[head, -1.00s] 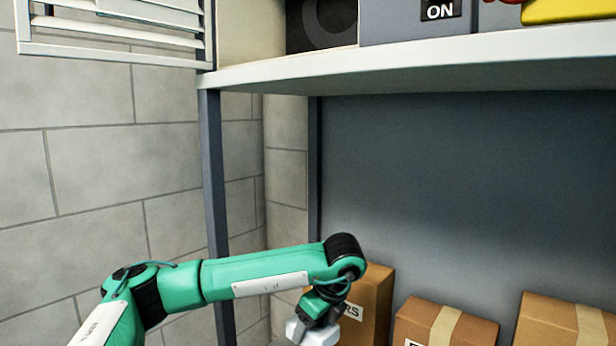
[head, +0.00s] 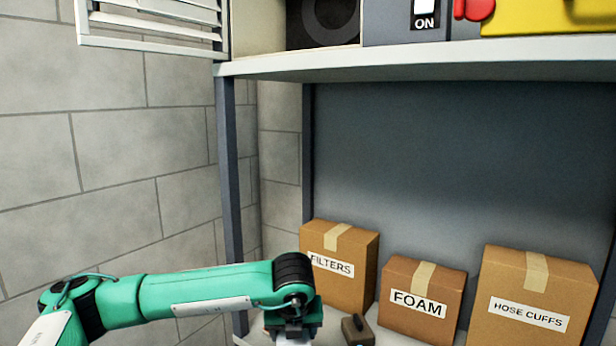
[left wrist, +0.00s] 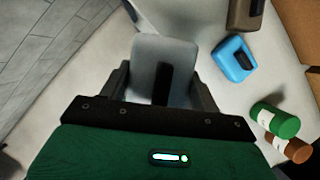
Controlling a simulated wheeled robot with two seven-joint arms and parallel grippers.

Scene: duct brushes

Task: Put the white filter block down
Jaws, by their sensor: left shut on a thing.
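My left gripper (left wrist: 162,92) is shut on the white filter block (left wrist: 165,52), a pale block with a dark strip, seen between the fingers in the left wrist view. Below the block in that view is a pale surface (left wrist: 110,75); I cannot tell whether the block touches it. In the head view the left gripper (head: 293,330) is at the bottom edge, in front of the FILTERS box, and only a sliver of the white block shows under it. My right gripper is in neither view.
Cardboard boxes marked FILTERS (head: 340,285), FOAM (head: 420,305) and HOSE CUFFS (head: 535,290) stand right of the arm. A dark brown item (head: 357,330) lies near FILTERS. The wrist view shows a blue item (left wrist: 235,59), a green cylinder (left wrist: 277,121) and a brown cylinder (left wrist: 290,149). A shelf (head: 420,66) is overhead.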

